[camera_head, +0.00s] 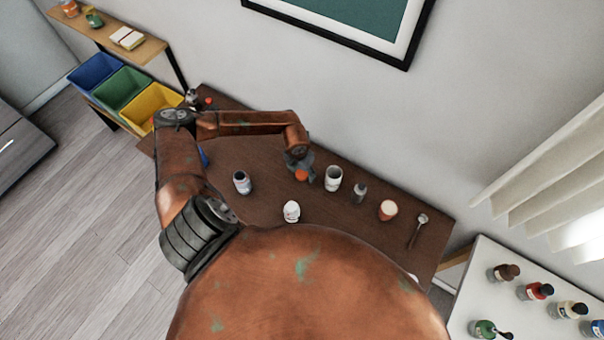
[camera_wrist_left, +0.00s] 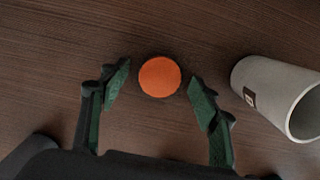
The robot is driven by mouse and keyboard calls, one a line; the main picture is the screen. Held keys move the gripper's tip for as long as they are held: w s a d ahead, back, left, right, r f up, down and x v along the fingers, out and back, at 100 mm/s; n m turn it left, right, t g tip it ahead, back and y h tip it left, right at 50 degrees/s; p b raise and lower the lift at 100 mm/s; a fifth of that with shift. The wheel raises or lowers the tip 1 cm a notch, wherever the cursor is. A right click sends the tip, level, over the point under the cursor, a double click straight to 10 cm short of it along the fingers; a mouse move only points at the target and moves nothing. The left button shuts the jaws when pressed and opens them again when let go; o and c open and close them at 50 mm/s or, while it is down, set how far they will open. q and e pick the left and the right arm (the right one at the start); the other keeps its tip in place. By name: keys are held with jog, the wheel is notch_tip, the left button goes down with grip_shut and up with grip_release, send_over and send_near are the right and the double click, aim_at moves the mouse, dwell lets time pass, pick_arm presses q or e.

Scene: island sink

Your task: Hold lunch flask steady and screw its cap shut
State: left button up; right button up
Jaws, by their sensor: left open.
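My left gripper (camera_head: 301,165) hangs over the brown table. In the left wrist view its two green-padded fingers (camera_wrist_left: 159,84) stand open on either side of a round orange cap-like piece (camera_wrist_left: 160,76), with gaps on both sides. The orange piece also shows just below the gripper in the head view (camera_head: 302,176). I cannot tell whether it lies on the table or tops something. I cannot tell for sure which container is the lunch flask. A pale open container (camera_head: 333,178) stands right of the gripper and shows in the wrist view (camera_wrist_left: 278,97). My right gripper is not in view.
A grey-white jar (camera_head: 242,182) stands left on the table, and a white lidded pot (camera_head: 291,211) stands near its front. A small dark bottle (camera_head: 360,193), an orange-brown cup (camera_head: 388,210) and a spoon (camera_head: 418,229) lie farther right. Bare table lies between them.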

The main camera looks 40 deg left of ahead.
aim_at(302, 174)
pick_arm(q)
jog(key=shift+c, duration=0.3)
jog(key=c, duration=0.8)
notch_tip(302, 174, up, 10)
jog(key=shift+b, duration=0.45)
